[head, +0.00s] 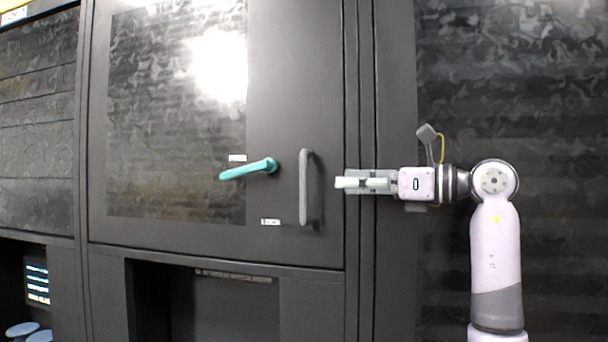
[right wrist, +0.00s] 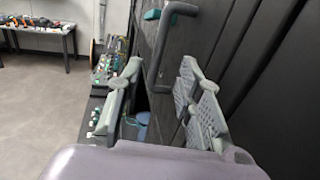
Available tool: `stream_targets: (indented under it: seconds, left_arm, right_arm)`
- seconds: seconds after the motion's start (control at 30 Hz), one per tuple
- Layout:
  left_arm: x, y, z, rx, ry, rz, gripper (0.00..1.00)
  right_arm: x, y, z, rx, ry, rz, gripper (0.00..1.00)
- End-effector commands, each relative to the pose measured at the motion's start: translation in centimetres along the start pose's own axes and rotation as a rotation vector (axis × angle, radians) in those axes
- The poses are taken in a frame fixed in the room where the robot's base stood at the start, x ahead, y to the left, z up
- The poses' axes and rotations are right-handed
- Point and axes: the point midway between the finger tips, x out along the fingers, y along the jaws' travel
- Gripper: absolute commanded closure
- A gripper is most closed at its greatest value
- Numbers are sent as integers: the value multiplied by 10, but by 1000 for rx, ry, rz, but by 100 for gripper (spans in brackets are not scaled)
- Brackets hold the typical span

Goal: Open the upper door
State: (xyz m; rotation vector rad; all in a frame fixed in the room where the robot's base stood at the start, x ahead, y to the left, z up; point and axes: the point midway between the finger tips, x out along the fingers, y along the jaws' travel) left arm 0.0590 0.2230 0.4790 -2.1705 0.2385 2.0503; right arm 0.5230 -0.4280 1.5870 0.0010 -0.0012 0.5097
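The upper door (head: 275,80) is a dark panel with a large glossy window, and it looks closed in the head view. A teal lever handle (head: 248,169) sits on it, tilted slightly. To its right is a grey vertical bar handle (head: 304,187), which also shows in the right wrist view (right wrist: 157,60). My right gripper (head: 342,183) is just right of the bar handle, pointing left at it. In the right wrist view its two fingers (right wrist: 160,68) are spread apart, with the bar ahead between them in the picture; no contact is visible. My left gripper is not in view.
Below the door is an open dark recess (head: 225,300). A dark panelled surface (head: 540,120) stands behind my right arm. The right wrist view shows a bench with small green and white items (right wrist: 108,70), a far table (right wrist: 40,27) and clear grey floor (right wrist: 40,100).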

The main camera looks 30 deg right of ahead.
Motion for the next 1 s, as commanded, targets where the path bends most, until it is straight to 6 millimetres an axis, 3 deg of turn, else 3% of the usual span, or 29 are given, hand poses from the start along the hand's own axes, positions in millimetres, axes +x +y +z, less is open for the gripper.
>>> stream_targets:
  seconds: [0.13, 0.3, 0.5, 0.9, 1.0]
  left_arm:
    - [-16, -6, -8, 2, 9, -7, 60]
    - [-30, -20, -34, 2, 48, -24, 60]
    - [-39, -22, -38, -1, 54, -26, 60]
    - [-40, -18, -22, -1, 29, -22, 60]
    - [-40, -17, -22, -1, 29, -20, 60]
  right_arm:
    - [35, 1, 4, 2, 0, 6, 67]
    - [69, 1, 4, 2, 0, 4, 67]
    - [94, 1, 2, 0, -1, 2, 67]
    - [102, 0, 0, 0, -1, 0, 67]
    - [102, 0, 0, 0, -1, 0, 73]
